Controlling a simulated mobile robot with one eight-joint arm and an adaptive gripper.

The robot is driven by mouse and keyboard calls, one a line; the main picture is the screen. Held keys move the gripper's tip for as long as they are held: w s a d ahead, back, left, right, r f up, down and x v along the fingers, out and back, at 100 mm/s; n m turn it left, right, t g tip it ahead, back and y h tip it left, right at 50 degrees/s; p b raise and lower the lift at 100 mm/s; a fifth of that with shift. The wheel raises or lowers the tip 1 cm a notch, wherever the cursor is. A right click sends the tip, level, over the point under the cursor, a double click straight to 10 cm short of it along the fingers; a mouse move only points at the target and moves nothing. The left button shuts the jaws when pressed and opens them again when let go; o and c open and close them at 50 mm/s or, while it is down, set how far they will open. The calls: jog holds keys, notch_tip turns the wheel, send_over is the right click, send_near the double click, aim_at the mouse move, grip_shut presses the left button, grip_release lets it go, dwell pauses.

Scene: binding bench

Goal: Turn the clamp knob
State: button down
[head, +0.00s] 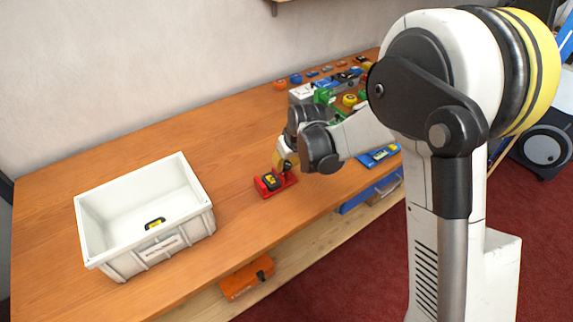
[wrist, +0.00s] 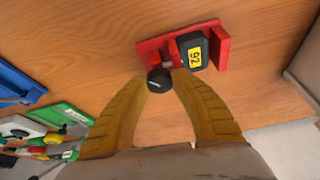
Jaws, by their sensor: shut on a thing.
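A red clamp (head: 262,187) sits on the wooden bench near its front edge, and it also shows in the wrist view (wrist: 222,47). A black block with a yellow number label (wrist: 189,50) sits in the clamp. The round black clamp knob (wrist: 158,80), with a pale line on its face, sticks out on the near side in the wrist view. My gripper (wrist: 165,77) has its two yellow-brown fingers closed on the knob, their tips partly behind its face. In the head view my gripper (head: 288,165) reaches down beside the clamp, and the knob is hard to make out.
Green, blue and other tools crowd the bench's far right end. An orange case (head: 246,279) lies on the shelf below. Bench between crate and clamp is clear.

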jog(key=m+h, duration=0.1)
jog(key=m, duration=0.2)
jog(key=m+h, duration=0.1)
jog(key=m, duration=0.2)
jog(key=shift+a+t+b, duration=0.15)
jog(key=shift+t+b, duration=0.15)
jog(key=shift+b, duration=0.05)
jog(key=m+h, duration=0.1)
jog(key=m, duration=0.1)
jog(key=m+h, duration=0.1)
jog(key=m, duration=0.2)
jog(key=shift+g, duration=0.4)
jog(key=shift+m, duration=0.4)
jog(key=c, duration=1)
grip_release()
jog(key=shift+f, duration=0.1)
jog(key=v, duration=1.2)
jog(key=shift+a, duration=0.2)
